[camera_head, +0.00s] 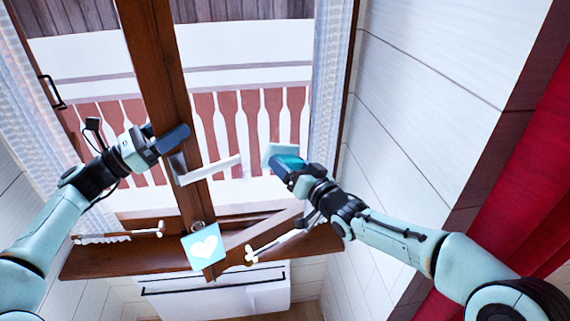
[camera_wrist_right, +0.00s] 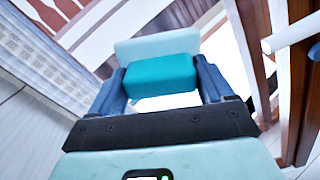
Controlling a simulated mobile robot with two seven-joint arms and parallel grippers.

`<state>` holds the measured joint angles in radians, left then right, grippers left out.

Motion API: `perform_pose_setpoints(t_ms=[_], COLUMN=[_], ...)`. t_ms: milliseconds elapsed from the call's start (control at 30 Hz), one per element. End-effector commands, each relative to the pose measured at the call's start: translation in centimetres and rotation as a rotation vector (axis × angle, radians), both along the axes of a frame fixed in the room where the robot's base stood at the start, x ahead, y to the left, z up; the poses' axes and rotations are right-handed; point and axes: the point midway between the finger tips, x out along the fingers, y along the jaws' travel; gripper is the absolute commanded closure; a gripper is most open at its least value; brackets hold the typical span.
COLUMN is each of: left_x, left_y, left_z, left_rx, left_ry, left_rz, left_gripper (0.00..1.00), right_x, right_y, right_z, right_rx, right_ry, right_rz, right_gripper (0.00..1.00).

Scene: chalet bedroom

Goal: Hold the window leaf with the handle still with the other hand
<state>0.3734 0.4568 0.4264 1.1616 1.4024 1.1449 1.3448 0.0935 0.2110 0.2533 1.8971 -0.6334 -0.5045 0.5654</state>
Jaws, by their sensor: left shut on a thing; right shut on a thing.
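The window leaf (camera_head: 160,62) has a dark brown wooden stile that runs down the middle of the head view. Its pale lever handle (camera_head: 212,169) sticks out to the right; a pale rod, likely this handle, shows in the right wrist view (camera_wrist_right: 290,34). My left gripper (camera_head: 173,140) is at the stile, just above the handle, shut on the stile; its exact grip is partly hidden. My right gripper (camera_head: 284,164) is shut on a teal block with a paler pad (camera_wrist_right: 160,75), in front of the pane. I cannot tell whether the pad touches the glass.
A wooden sill (camera_head: 90,262) runs below the window, with a pale object (camera_head: 115,238) on its left. A white radiator (camera_head: 220,296) stands underneath. Red curtain (camera_head: 520,180) hangs far right; a lace curtain (camera_head: 327,80) is nearer.

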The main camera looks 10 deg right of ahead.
Motion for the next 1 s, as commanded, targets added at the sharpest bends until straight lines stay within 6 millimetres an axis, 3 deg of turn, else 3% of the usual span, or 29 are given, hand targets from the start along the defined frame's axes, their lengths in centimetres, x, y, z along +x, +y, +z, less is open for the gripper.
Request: perform_pose_setpoints(t_ms=[267, 1000], left_x=[0.0, 0.0], left_y=[0.0, -0.1], left_z=[0.1, 0.0], left_rx=[-0.002, -0.002], left_ry=[-0.001, -0.001], left_rz=[-0.002, -0.002], left_gripper=[0.54, 0.54], right_x=[-0.2, -3.0], right_y=[0.5, 6.2], right_z=[-0.3, -4.2], right_rx=[0.002, 0.0], right_ry=[0.001, 0.002], right_rz=[0.003, 0.003], right_gripper=[0.44, 0.44])
